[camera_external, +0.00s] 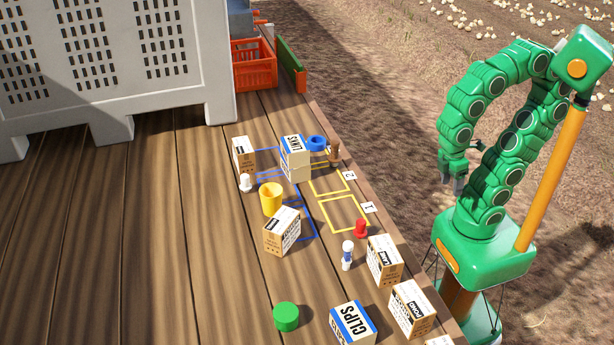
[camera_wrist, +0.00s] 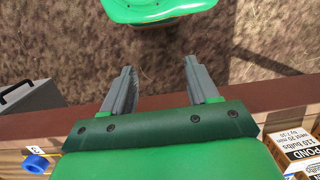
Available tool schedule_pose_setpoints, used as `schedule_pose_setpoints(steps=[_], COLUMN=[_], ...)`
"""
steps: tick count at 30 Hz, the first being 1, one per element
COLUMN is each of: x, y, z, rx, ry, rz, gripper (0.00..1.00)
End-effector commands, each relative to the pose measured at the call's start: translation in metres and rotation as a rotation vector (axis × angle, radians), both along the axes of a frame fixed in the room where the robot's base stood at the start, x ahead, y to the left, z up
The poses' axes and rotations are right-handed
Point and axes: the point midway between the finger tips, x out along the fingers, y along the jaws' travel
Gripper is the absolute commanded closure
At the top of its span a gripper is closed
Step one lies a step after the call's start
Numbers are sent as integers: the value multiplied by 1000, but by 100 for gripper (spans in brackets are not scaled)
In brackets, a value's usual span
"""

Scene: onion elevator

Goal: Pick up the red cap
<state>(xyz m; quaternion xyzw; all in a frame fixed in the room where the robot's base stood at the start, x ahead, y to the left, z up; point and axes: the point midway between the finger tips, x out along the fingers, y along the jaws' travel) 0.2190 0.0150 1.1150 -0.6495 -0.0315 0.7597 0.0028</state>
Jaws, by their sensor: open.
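The red cap (camera_external: 360,229) is a small red piece standing on the wooden deck, near the corner of the yellow outline by the label 1. It does not show in the wrist view. My gripper (camera_external: 458,184) hangs to the right of the deck, over the ground, well apart from the cap. In the wrist view my gripper (camera_wrist: 160,70) has its two grey fingers wide apart, with nothing between them.
A white figure with a blue band (camera_external: 347,256) and a carton (camera_external: 384,260) stand close to the cap. A yellow cup (camera_external: 271,198), a blue ring (camera_external: 317,143) and a green cap (camera_external: 286,316) are farther off. A large grey crate (camera_external: 110,85) fills the upper left.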

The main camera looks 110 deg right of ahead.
Motion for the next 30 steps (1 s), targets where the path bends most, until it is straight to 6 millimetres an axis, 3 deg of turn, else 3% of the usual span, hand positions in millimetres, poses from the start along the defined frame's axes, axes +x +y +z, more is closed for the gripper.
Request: schedule_pose_setpoints(steps=[1,7,17,23,30], x=[3,2,24,48,97], y=[-18,-18,6,25,50], z=[8,30,19,15,12], rx=[-61,-61,55,159,365], ry=[-3,5,41,69,171], rz=[-48,-48,-221,-387,-721], gripper=[41,41,41,41,41])
